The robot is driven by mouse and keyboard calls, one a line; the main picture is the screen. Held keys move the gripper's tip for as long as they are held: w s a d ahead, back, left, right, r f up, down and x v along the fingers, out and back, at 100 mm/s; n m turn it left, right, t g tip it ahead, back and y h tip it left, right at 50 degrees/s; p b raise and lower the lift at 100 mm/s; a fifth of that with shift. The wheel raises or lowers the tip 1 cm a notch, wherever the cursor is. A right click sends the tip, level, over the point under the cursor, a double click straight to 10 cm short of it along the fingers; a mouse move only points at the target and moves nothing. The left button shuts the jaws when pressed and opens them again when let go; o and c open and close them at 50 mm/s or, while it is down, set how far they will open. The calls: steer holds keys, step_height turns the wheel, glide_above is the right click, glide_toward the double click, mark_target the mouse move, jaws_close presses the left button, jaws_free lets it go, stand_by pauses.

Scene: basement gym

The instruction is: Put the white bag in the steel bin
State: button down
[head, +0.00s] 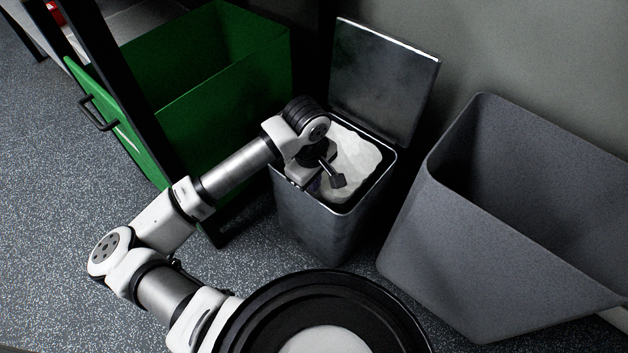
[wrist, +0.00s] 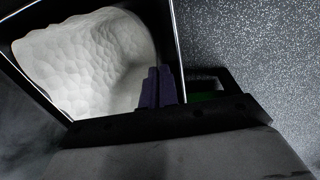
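The white bag (head: 357,167) is a lumpy, pale mass inside the mouth of the steel bin (head: 322,228), filling much of the opening. The bin's lid (head: 383,78) stands open at the back. In the wrist view the bag (wrist: 85,60) lies within the bin's rim (wrist: 179,45). My gripper (head: 314,187) is low over the bin's front left part, beside the bag. Its two purple fingers (wrist: 158,88) are together, with nothing visible between them, and overlap the bag's edge in the picture. I cannot tell whether they touch it.
A green bin (head: 215,95) with a dark frame stands left of the steel bin. A large grey bin (head: 470,240) stands to the right, and a wall is behind. Speckled floor (head: 50,200) is open at the left.

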steer(key=shift+f+b, duration=0.6)
steer(key=shift+b, duration=0.45)
steer(key=c, duration=2)
jaws_free()
steer(key=shift+o, duration=0.2)
steer(key=shift+r, duration=0.1)
steer(key=shift+r+p, duration=0.4)
steer(key=shift+p, duration=0.35)
step_height(320, 180, up, 12)
steer(key=p, duration=0.3)
steer(key=shift+s+a+r+p, duration=0.15)
steer(key=shift+s+a+p, duration=0.2)
steer(key=shift+s, duration=0.1)
